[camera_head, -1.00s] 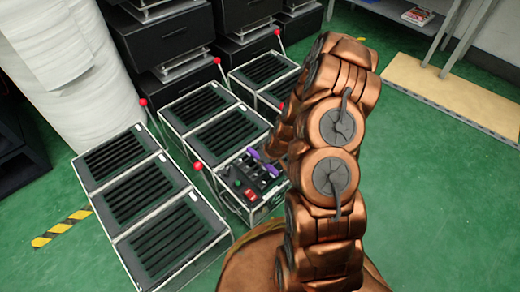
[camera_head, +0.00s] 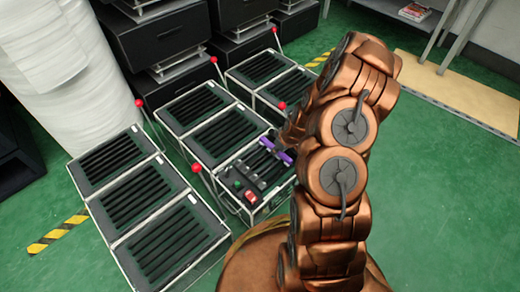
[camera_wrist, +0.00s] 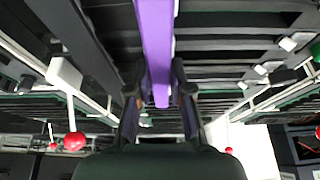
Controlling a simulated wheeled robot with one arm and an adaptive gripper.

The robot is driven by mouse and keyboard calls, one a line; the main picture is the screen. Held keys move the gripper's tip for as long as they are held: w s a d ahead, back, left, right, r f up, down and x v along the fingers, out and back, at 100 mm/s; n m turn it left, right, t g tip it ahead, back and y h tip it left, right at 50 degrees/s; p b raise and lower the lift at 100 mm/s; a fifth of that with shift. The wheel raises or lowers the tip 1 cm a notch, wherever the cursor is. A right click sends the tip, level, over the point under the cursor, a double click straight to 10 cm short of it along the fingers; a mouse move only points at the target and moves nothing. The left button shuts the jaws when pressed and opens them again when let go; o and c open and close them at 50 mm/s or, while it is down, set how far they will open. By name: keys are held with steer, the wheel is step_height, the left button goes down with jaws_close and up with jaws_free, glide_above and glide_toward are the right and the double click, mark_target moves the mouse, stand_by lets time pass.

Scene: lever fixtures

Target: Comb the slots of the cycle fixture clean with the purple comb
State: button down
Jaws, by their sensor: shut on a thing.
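The purple comb (camera_wrist: 155,45) is between the two fingers of my gripper (camera_wrist: 155,92) in the wrist view, running away from me over dark slotted surfaces. In the head view the purple comb (camera_head: 283,157) shows as two purple pieces over the dark top of the front control unit. My gripper is mostly hidden behind my arm there. The slotted fixtures (camera_head: 222,135) are black panels with parallel slots in pale frames, with red-knobbed levers at their sides. I cannot tell which is the cycle fixture, or whether the comb touches a slot.
The control unit has a red switch (camera_head: 251,196) and a green one beside it. Another slotted fixture (camera_head: 170,240) stands at the front left. Black cabinets (camera_head: 165,40) and white rolls (camera_head: 55,75) stand behind. Green floor is clear at right, before a tan board (camera_head: 460,95).

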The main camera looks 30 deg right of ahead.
steer(key=shift+r+p, duration=1.2)
steer(key=shift+r, duration=3)
steer(key=w+a+r+m+p, duration=0.1)
steer(key=w+a+r, duration=0.2)
steer(key=a+r, duration=0.55)
steer(key=w+a+r+m+h, duration=0.1)
steer(key=w+a+r, duration=0.25)
steer(key=r, duration=0.95)
steer(key=w+a+r+m+p, duration=0.1)
steer(key=w+a+r, duration=0.1)
steer(key=a+r, duration=0.7)
step_height(320, 180, up, 26)
steer(key=s+d+p, duration=0.2)
steer(key=p, duration=3.4)
steer(key=shift+s+d, duration=0.25)
